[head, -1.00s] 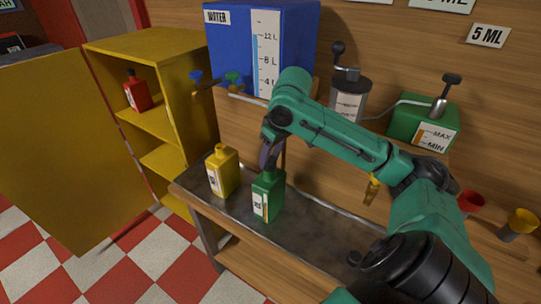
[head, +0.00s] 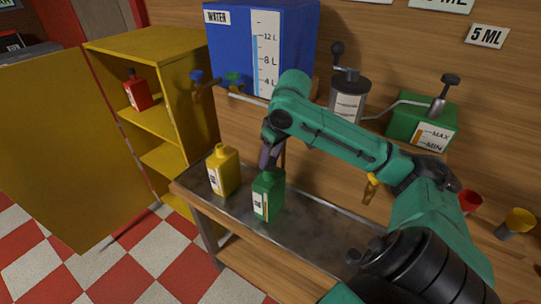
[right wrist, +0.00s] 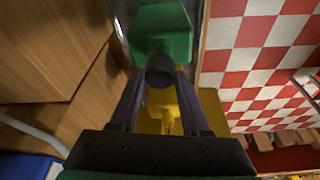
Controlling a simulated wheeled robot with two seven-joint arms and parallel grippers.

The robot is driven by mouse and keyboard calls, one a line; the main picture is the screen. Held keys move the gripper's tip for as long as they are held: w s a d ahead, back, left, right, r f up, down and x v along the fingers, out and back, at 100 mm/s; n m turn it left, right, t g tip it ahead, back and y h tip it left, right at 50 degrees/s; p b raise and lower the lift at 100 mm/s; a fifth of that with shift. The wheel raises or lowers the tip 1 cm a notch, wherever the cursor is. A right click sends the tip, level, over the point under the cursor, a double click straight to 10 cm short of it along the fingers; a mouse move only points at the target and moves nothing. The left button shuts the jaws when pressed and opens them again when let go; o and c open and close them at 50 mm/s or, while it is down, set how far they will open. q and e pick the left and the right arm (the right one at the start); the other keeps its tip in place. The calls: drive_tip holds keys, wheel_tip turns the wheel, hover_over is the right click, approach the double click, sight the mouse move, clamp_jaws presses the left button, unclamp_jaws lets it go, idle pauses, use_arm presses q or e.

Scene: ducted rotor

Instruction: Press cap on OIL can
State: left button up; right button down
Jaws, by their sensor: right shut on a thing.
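A green can (head: 268,195) with a white label stands upright on the bench; I cannot read its label clearly. A yellow can (head: 224,172) stands to its left and also shows in the right wrist view (right wrist: 155,97). My right gripper (head: 268,163) points down at the top of the green can. In the right wrist view its fingers (right wrist: 160,78) are shut on a dark round cap (right wrist: 160,70), which lies against the green can (right wrist: 160,32). I cannot tell whether the cap is fully seated. My left gripper is not in view.
The bench's grey top (head: 305,230) is clear to the right of the green can. A blue water tank (head: 230,50) with taps hangs behind. A yellow cabinet (head: 150,45) stands at the left, with a red can (head: 138,94) on its shelf.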

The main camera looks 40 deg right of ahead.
drive_tip(key=shift+p, duration=0.35)
idle(0.6)
unclamp_jaws()
wheel_tip(320, 180, up, 7)
drive_tip(key=p, duration=0.8)
drive_tip(key=shift+r+p, duration=0.1)
drive_tip(key=shift+p, duration=0.2)
clamp_jaws()
idle(0.3)
idle(1.2)
